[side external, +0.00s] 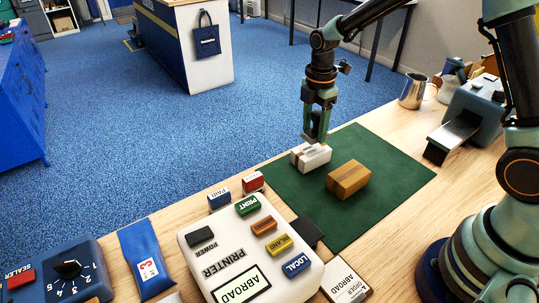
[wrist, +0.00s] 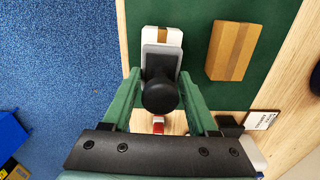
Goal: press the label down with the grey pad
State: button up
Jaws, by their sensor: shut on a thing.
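My gripper (side external: 315,138) is shut on the black knob (wrist: 160,95) of the grey pad (wrist: 161,53). In the wrist view the pad lies over a white carton (wrist: 162,34) with a brown tape strip. That white carton (side external: 316,160) stands on the green mat (side external: 380,142) in the side view, with my gripper right above it. I cannot tell whether the pad touches it. No label shows on the visible part of the carton; the pad hides the rest. A brown carton (side external: 348,178) stands beside it on the mat.
A white printer (side external: 228,238) with coloured buttons stands in front of the mat, its screen reading ABROAD. An order card (side external: 345,282) reads ABROAD. Red (side external: 253,181) and blue (side external: 219,198) stamps stand behind the printer. A metal jug (side external: 412,91) and a grey-blue machine (side external: 472,108) stand at right.

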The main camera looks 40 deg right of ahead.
aim_at(316, 114)
jog(key=shift+r, duration=1.75)
jog(key=shift+a, duration=0.1)
